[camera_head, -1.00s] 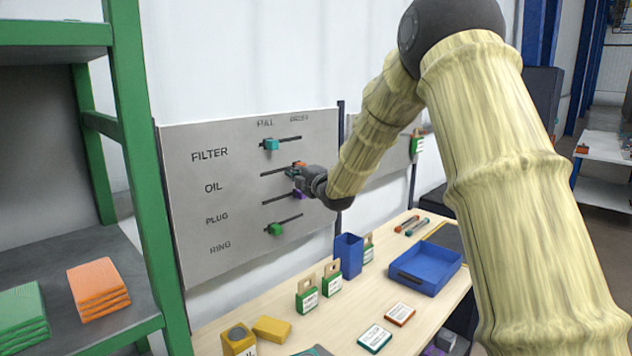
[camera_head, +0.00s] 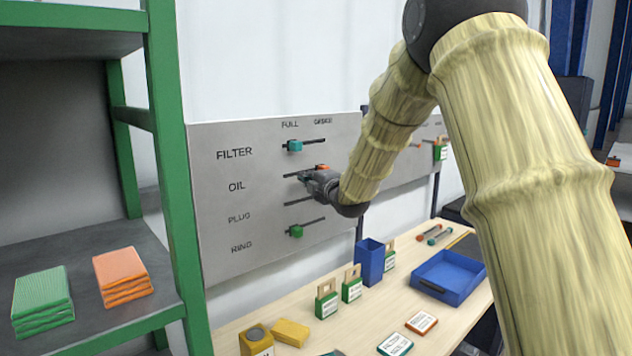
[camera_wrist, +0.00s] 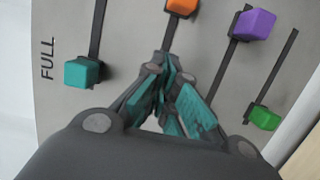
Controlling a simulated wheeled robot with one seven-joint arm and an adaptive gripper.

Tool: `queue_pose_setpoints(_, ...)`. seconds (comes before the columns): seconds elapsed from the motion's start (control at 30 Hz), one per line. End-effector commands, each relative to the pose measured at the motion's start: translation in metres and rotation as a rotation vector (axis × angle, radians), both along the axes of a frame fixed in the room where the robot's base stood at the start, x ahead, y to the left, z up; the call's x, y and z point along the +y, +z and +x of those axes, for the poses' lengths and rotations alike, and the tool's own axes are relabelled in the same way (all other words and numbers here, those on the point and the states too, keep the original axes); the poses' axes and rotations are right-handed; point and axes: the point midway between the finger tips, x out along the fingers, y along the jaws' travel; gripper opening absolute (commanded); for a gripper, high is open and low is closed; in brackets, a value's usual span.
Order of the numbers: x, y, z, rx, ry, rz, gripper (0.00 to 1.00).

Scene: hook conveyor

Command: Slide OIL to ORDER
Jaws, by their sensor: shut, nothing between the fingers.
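The board (camera_head: 225,205) has labelled rows with slots and a coloured knob in each. The orange OIL knob (camera_head: 322,167) is near the right end of its slot, under the right-hand column heading. It also shows in the wrist view (camera_wrist: 182,7) at the top edge, partly cut off. My gripper (camera_head: 303,178) is at the OIL row, left of the orange knob. In the wrist view my gripper (camera_wrist: 165,65) has its teal-padded fingers together and empty, with a gap to the orange knob. Whether the fingertips touch the board cannot be told.
The teal FILTER knob (camera_head: 295,146) sits near FULL. The purple PLUG knob (camera_wrist: 254,23) and green RING knob (camera_wrist: 264,117) are beside the OIL slot. Below stands a table with a blue bin (camera_head: 370,262) and blue tray (camera_head: 448,278). A green shelf (camera_head: 172,170) is at left.

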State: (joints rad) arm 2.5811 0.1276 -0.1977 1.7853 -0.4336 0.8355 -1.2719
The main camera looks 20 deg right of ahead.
Motion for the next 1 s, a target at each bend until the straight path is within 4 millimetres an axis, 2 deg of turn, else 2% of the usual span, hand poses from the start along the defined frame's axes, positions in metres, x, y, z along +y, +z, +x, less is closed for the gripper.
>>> queue_pose_setpoints(0.3,-0.006,-0.001,-0.054,-0.001,-0.003,0.000,0.00)
queue_pose_setpoints(0.5,-0.008,0.000,-0.078,-0.001,-0.002,0.000,0.00)
queue_pose_setpoints(0.7,-0.009,0.001,-0.089,-0.001,-0.002,0.001,0.00)
queue_pose_setpoints(1.0,-0.009,0.001,-0.090,-0.001,-0.002,0.001,0.00)
